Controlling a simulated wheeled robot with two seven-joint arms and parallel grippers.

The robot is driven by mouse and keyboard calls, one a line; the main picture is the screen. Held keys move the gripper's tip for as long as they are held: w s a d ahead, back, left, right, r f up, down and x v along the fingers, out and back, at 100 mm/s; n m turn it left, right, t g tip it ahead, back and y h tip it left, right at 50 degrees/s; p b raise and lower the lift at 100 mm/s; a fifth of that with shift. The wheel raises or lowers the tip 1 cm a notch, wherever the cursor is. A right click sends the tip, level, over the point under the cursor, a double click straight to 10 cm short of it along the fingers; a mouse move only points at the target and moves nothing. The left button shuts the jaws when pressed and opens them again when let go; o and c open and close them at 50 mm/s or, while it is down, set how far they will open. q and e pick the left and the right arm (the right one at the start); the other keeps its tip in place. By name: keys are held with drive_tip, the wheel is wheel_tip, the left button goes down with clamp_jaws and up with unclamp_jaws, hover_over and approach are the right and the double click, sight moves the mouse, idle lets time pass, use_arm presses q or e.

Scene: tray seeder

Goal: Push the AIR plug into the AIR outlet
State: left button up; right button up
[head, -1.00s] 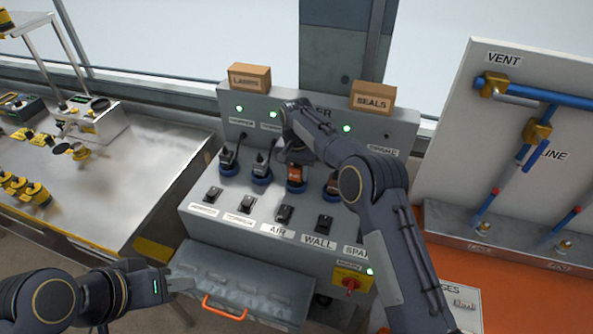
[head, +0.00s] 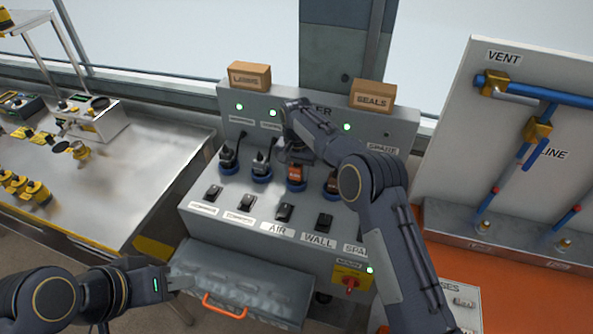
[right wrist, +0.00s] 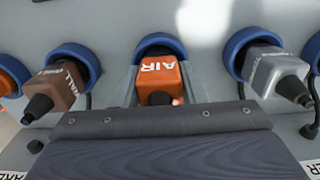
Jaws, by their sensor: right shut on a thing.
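The orange AIR plug (head: 295,173) stands at the blue ring of the AIR outlet (head: 297,186), third from the left in the panel's row. In the right wrist view the plug (right wrist: 158,80) shows its AIR lettering, with the blue ring (right wrist: 160,44) behind it. I cannot tell how deep the plug sits. My right gripper (head: 296,160) is shut on the plug, its grey fingers on both sides of it. My left gripper (head: 182,281) is low at the left, beside the grey lidded box; its opening is unclear.
A grey plug (right wrist: 275,75) and a brown WALL plug (right wrist: 62,85) stand close on either side. Black switches (head: 284,212) line the panel's front. Boxes marked LAMPS (head: 249,75) and SEALS (head: 373,95) stand on top. A red knob (head: 352,284) is at the lower right.

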drive_tip(key=shift+f, duration=0.45)
